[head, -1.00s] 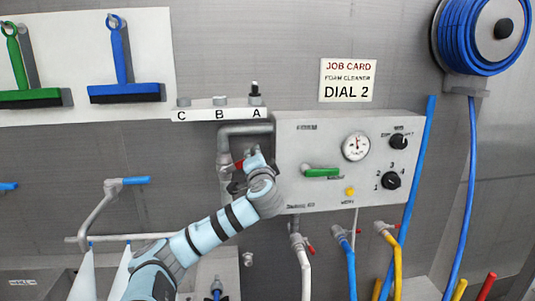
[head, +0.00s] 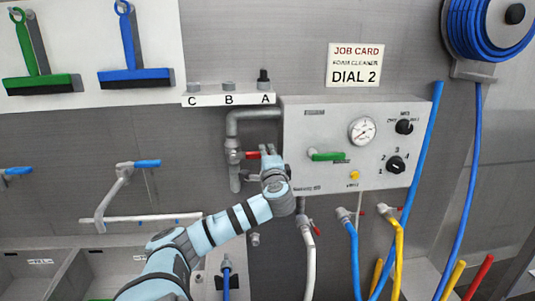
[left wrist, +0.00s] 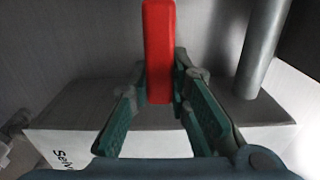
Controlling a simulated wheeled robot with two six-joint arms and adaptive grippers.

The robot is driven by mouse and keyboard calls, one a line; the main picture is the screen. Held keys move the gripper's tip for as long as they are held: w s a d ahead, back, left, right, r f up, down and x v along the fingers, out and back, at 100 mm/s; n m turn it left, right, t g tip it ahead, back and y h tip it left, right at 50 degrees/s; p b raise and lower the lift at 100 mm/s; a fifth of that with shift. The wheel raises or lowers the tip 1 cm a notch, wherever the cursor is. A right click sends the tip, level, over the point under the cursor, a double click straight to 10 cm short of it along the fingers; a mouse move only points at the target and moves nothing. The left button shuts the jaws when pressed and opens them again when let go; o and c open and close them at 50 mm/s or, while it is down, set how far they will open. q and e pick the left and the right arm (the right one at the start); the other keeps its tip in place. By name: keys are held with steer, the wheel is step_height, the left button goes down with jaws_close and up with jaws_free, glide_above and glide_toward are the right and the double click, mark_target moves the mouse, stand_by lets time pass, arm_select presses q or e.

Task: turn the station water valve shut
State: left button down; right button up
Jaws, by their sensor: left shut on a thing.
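The station water valve (head: 232,155) sits on the grey pipe left of the foam panel. Its red handle (head: 252,155) points right, roughly level and across the upright pipe. My left gripper (head: 268,151) is at the outer end of this handle. In the left wrist view the red handle (left wrist: 158,45) stands between the fingers of my left gripper (left wrist: 160,88), which are shut on it. The fingers hide part of the handle in the head view. My right gripper is not in view.
The foam panel (head: 300,125) with gauge, green handle and dials is just right of my gripper. A shelf (head: 204,100) marked C, B, A is above. White, blue and yellow hoses hang below. A blue-handled tap (head: 147,163) is at left.

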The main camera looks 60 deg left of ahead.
arm_select(q)
steer(key=c, duration=1.5)
jaws_free()
steer(key=shift+a, duration=0.1)
steer(key=v, duration=1.2)
steer(key=shift+s, duration=0.1)
